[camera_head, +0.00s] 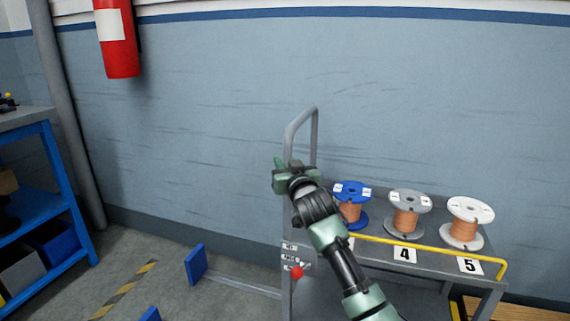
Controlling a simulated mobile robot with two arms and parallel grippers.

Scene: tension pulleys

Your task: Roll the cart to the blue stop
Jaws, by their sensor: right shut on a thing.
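The grey cart (378,256) stands against the wall at right, with numbered spools on its top and a push handle (314,132) at its left end. My right gripper (283,172) is shut on the left upright of this handle; the arm hides part of the cart's left side. The blue stop (196,264) stands upright on the floor, left of the cart and apart from it. A second blue piece (150,314) shows at the bottom edge. My left gripper is out of view.
A grey rail (238,284) runs on the floor between the blue stop and the cart. A yellow-black floor stripe (124,289) lies left of the stop. A blue shelf unit (56,180) stands at far left. The fire extinguisher (118,50) hangs on the wall.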

